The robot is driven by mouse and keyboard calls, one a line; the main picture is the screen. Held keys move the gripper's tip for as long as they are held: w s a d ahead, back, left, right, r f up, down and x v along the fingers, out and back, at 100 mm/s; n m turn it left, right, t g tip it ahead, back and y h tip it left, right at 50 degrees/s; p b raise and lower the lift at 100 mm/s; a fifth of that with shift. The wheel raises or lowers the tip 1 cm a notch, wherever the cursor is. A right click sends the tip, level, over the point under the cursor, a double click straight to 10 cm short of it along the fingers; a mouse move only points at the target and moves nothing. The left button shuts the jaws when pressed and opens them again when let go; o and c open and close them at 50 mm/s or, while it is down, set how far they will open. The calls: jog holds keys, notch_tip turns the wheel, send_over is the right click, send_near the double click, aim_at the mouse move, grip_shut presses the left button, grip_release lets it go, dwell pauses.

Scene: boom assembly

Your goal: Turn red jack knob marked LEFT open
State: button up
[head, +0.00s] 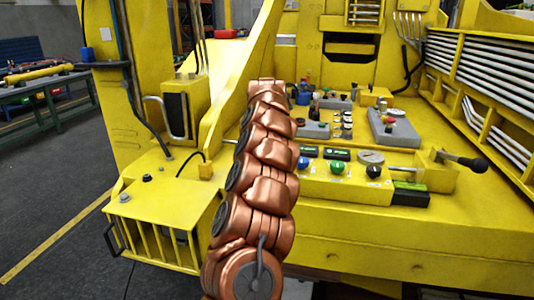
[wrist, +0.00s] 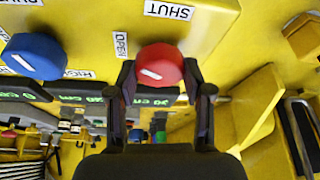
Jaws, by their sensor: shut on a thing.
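In the wrist view, the red knob (wrist: 158,66) is round and has a short white mark on its face. My gripper (wrist: 160,82) is shut on it, with one dark finger on each side. A label reading OPEN (wrist: 121,45) is left of the knob, and a label reading SHUT (wrist: 169,10) is above it. I cannot see a LEFT label. In the head view, my copper arm hides the red knob and my gripper.
A blue knob (wrist: 35,56) is left of the red one, with a partly covered RIGHT label. In the head view, a green knob (head: 337,167) and a black-ended lever (head: 466,160) are on the yellow console (head: 340,190). Grey control boxes (head: 394,128) stand behind.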

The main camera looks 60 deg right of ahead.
jog(key=n+p, duration=0.1)
jog(key=n+t+y+p, duration=0.1)
jog(key=n, duration=0.1)
jog(key=shift+s+r+n, duration=0.1)
jog(key=shift+r+n, duration=0.1)
jog(key=shift+n, duration=0.1)
jog(key=shift+d+f+n+t+y+p, duration=0.15)
jog(key=shift+n+t+y+p, duration=0.3)
jog(key=shift+n+p, duration=0.7)
jog(key=shift+n, duration=0.45)
jog(key=o, duration=1.2)
jog(key=shift+c, duration=0.2)
jog(key=v, duration=1.2)
